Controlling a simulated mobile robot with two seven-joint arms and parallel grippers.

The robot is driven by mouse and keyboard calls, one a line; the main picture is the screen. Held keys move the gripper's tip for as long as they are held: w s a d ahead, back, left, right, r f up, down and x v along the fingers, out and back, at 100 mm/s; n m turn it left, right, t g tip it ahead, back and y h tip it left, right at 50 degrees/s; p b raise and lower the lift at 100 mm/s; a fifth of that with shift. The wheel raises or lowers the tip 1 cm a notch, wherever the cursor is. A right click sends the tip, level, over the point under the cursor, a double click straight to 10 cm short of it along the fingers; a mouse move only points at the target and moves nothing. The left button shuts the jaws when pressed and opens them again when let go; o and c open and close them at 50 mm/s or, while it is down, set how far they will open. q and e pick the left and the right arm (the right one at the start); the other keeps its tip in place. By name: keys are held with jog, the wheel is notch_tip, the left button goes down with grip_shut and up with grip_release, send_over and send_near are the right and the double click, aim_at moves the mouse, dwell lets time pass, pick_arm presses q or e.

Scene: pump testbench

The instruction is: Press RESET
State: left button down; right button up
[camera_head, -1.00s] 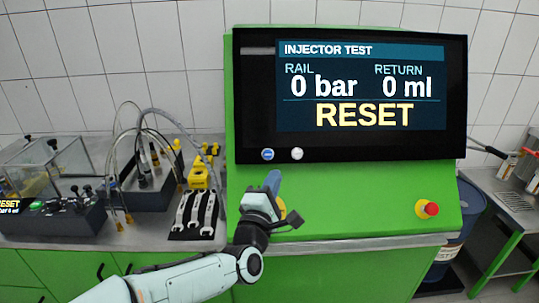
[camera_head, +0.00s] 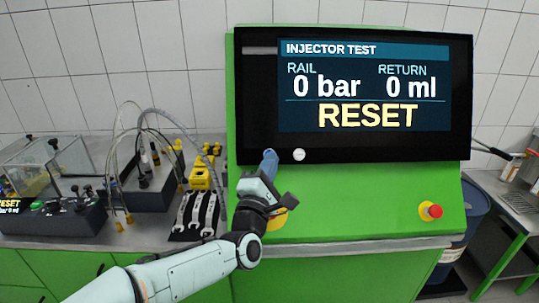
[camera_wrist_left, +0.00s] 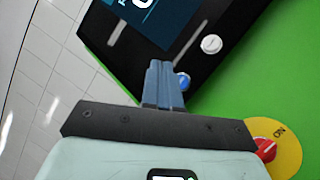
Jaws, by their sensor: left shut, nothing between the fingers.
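The test bench monitor (camera_head: 420,145) shows INJECTOR TEST, 0 bar, 0 ml and a large yellow RESET. On its lower bezel, a white button (camera_head: 299,155) is in plain sight. A blue button (camera_wrist_left: 183,82) shows in the left wrist view, partly behind the fingers; in the head view my gripper covers it. My left gripper (camera_head: 268,156) is shut and empty, its blue fingertips at the blue button. I cannot tell whether they touch it. The white button (camera_wrist_left: 211,44) lies just beyond, to the right of the fingers. My right gripper is not in view.
A red knob on a yellow ON plate (camera_wrist_left: 283,140) is close by the left gripper. A red emergency stop (camera_head: 431,211) sits at the right of the green panel (camera_head: 350,200). Black-and-silver tools (camera_head: 196,212) and hoses (camera_head: 135,125) are on the left bench.

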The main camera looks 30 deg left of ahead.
pick_arm(q)
jog(key=shift+w+a+f+b, duration=0.15)
jog(key=shift+w+a+f, duration=0.3)
jog(key=shift+w, duration=0.3)
jog(key=shift+w+a+f+b, duration=0.15)
jog(key=shift+w+a+f, duration=0.25)
jog(key=shift+w, duration=0.3)
jog(key=shift+w+a+f+b, duration=0.15)
jog(key=shift+w+a+f, duration=0.3)
jog(key=shift+w, duration=0.3)
jog(key=shift+r, duration=0.1)
jog(key=shift+w+a+f+b, duration=0.2)
jog(key=shift+w+a+b, duration=0.1)
jog(key=shift+b, duration=0.25)
jog(key=shift+w+a+f+b, duration=0.2)
jog(key=shift+w+b, duration=0.15)
jog(key=shift+b, duration=0.05)
dwell(0.9)
dwell(0.3)
jog(key=shift+s+d+r+b, duration=0.35)
jog(key=shift+s+d+b, duration=0.1)
jog(key=shift+s, duration=0.25)
